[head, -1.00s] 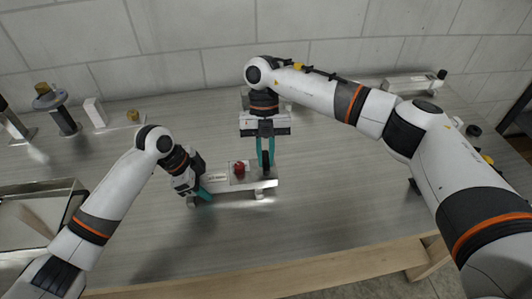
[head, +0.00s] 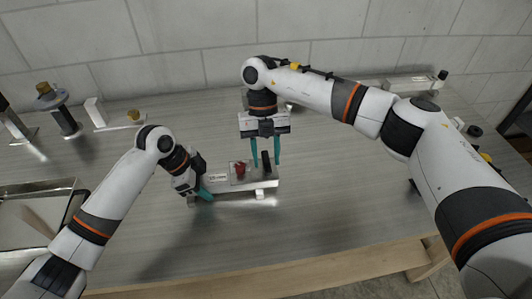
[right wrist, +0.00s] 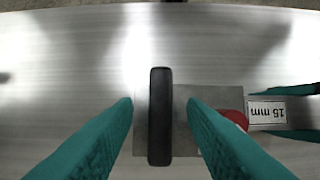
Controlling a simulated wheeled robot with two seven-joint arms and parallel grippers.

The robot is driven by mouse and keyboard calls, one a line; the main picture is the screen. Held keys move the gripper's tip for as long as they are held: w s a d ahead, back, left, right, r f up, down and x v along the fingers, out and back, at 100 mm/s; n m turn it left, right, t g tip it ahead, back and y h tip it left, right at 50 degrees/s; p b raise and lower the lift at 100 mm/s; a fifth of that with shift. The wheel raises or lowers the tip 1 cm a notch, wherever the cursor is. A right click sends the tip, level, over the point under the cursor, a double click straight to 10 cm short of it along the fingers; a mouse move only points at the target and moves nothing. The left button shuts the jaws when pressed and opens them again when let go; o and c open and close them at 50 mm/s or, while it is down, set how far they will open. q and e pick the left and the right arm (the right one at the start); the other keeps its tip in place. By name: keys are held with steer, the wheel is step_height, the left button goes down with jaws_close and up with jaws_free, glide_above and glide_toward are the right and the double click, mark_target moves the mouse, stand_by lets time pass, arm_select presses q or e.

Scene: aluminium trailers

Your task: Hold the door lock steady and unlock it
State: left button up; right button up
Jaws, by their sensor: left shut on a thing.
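The door lock (head: 222,187) is a flat metal bar on the table with a label, a red knob (head: 240,169) and an upright black handle (head: 266,161). My left gripper (head: 204,192) is shut on the lock's left end. My right gripper (head: 266,163) points down over the right part of the lock and is open, one teal finger on each side of the black handle. In the right wrist view the handle (right wrist: 160,115) stands between the spread fingers with gaps on both sides. The red knob (right wrist: 236,119) is partly hidden by a finger; the label reads 15 mm.
A metal tray (head: 40,188) is at the left edge. Several small fittings, such as a round-topped post (head: 66,122), stand at the back left. Another metal bar fitting (head: 412,84) lies at the back right. The table in front of the lock is clear.

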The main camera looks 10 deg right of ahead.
steer(key=v, duration=1.2)
arm_select(q)
steer(key=o, duration=1.2)
